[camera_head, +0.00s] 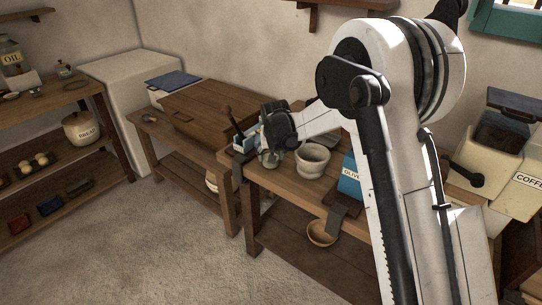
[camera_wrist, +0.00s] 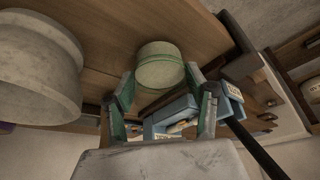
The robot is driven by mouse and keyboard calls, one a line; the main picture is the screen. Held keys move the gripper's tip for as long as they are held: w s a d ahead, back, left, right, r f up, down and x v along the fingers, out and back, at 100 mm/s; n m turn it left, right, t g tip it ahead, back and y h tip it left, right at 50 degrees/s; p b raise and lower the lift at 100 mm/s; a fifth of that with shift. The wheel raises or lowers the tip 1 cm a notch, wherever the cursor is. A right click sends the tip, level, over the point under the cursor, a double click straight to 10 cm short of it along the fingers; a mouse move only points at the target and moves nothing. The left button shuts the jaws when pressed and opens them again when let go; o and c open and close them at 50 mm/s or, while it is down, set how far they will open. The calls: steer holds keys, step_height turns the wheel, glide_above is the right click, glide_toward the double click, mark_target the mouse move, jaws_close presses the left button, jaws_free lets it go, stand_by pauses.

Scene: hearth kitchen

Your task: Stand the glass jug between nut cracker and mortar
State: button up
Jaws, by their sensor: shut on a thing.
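The glass jug, pale green, shows in the wrist view (camera_wrist: 160,66) between the fingertips of my gripper (camera_wrist: 162,92), which is shut on it. In the head view the jug (camera_head: 270,158) is small and partly hidden under my gripper (camera_head: 272,145). The mortar (camera_head: 312,160), a pale stone bowl, stands on the wooden bench just right of the jug; it also fills the left of the wrist view (camera_wrist: 38,65). A dark lever with a reddish handle (camera_head: 231,118), apparently the nut cracker, stands left of my gripper. I cannot tell whether the jug touches the bench.
Blue and white boxes (camera_wrist: 180,118) lie close by the jug and lever. A blue tin marked OLIVE (camera_head: 350,178) stands right of the mortar. A bowl (camera_head: 321,233) sits on the lower shelf. A wooden chest (camera_head: 218,112) is at the left.

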steer(key=shift+f, duration=0.1)
steer(key=o, duration=1.4)
steer(key=v, duration=1.2)
steer(key=shift+p, duration=0.4)
steer(key=shift+a+r, duration=0.1)
steer(key=shift+r, duration=0.1)
